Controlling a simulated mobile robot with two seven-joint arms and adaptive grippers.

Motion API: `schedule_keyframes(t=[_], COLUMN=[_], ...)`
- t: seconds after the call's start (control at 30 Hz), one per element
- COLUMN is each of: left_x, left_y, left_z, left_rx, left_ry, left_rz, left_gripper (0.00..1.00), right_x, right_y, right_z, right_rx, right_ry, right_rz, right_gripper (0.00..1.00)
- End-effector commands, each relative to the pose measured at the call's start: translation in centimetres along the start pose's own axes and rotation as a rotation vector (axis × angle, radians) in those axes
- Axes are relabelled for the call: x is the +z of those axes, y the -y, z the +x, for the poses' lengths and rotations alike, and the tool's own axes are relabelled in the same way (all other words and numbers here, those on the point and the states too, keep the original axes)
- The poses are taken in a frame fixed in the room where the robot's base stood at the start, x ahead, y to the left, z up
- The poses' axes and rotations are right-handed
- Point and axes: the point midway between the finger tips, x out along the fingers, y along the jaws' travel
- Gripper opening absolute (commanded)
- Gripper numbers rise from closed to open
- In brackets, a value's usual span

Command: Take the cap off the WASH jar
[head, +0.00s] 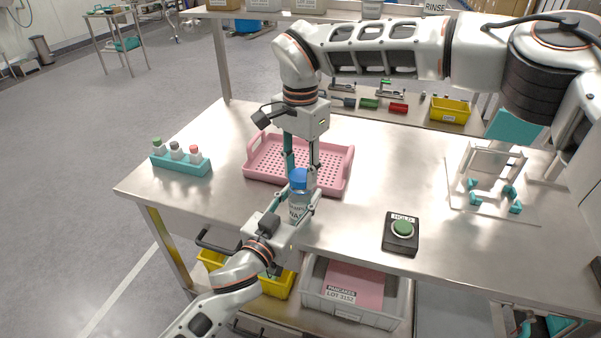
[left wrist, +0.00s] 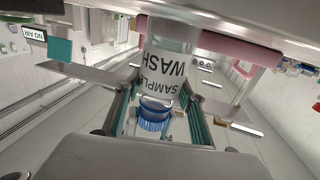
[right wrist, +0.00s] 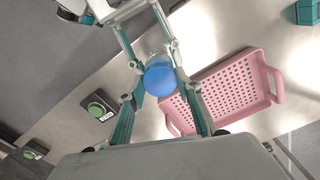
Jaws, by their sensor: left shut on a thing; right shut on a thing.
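The WASH jar (head: 298,208) is a clear jar with a white label, upright in front of the pink tray. My left gripper (head: 303,211) is shut around its body. In the left wrist view the jar (left wrist: 168,65) appears upside down, its label reading SAMPLE WASH. The blue cap (head: 299,177) sits at the jar's top; I cannot tell whether it is loosened. My right gripper (head: 301,172) points straight down from above and is shut on the cap. The right wrist view shows the cap (right wrist: 160,78) between its fingers, with clear jar just visible behind it.
The pink perforated tray (head: 262,178) lies just behind the jar. A teal rack (head: 181,164) with small capped bottles stands at left. A HOLD button box (head: 401,233) stands right of the jar, a clear plate with teal fittings (head: 494,190) farther right. Bare steel lies between them.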

Motion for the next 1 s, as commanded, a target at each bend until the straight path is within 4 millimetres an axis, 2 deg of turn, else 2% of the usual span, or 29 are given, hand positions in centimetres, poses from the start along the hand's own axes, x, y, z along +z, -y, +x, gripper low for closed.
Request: schedule_keyframes(t=[0.37, 0.77, 1.0], left_x=[0.1, 0.1, 0.1], left_y=[0.0, 0.0, 0.0], left_z=[0.0, 0.0, 0.0], left_rx=[0.000, 0.000, -0.001], left_ry=[0.002, 0.001, 0.002], left_rz=[0.000, 0.000, 0.001], left_gripper=[0.00, 0.00, 0.00], right_x=[0.0, 0.0, 0.0], right_y=[0.0, 0.0, 0.1], right_z=[-1.2, -1.4, -3.8], right_rx=[0.000, -0.001, -0.002], right_ry=[0.000, 0.000, -0.001], right_rz=[0.001, 0.000, 0.002], right_gripper=[0.08, 0.08, 0.08])
